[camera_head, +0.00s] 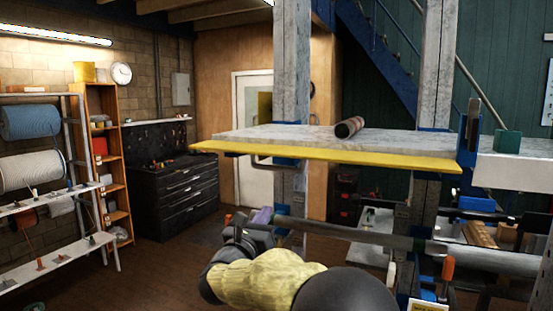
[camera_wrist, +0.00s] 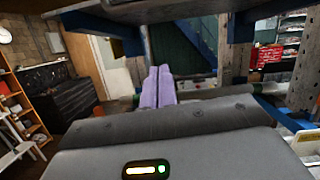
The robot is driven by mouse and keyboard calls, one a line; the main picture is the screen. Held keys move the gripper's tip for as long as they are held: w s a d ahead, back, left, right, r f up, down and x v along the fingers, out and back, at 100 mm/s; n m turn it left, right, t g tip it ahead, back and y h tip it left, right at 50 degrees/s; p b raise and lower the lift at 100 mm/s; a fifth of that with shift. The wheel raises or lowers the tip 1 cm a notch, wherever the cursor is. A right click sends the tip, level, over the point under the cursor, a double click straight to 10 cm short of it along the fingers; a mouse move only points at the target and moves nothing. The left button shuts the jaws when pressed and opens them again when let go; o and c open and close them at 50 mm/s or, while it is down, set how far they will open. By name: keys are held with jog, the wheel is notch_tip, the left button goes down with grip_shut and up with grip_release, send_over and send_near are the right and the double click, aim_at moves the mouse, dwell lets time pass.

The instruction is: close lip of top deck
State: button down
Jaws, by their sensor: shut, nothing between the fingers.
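The top deck (camera_head: 300,136) is a grey, worn board held between the upright posts. Its yellow lip (camera_head: 330,154) runs along the front edge and sticks outward, sloping slightly, rather than standing upright. A dark roller-like cylinder (camera_head: 349,127) lies on the deck. My gripper (camera_head: 262,216) has purple fingers and is below and in front of the deck, toward its left half, apart from the lip. In the wrist view the fingers (camera_wrist: 158,86) are together and empty, with a dark board underside (camera_wrist: 120,10) above; I cannot tell the lip there.
Posts (camera_head: 292,60) with blue brackets flank the deck. A lower horizontal bar (camera_head: 350,232) runs behind my arm. A black tool chest (camera_head: 176,192) and a rack with cable reels (camera_head: 30,122) stand at left. The floor between the rack and posts is clear.

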jog(key=shift+s+a+r+m+h, duration=0.15)
jog(key=shift+s+r+m+h, duration=0.3)
jog(key=shift+m, duration=0.25)
jog(key=shift+w, duration=0.15)
jog(key=w+d+r+p, duration=0.2)
jog(key=w+r+p, duration=0.4)
jog(key=p, duration=0.4)
jog(key=shift+w+d, duration=0.25)
jog(key=shift+w, duration=0.25)
jog(key=shift+d+r, duration=0.15)
jog(key=shift+r, duration=0.05)
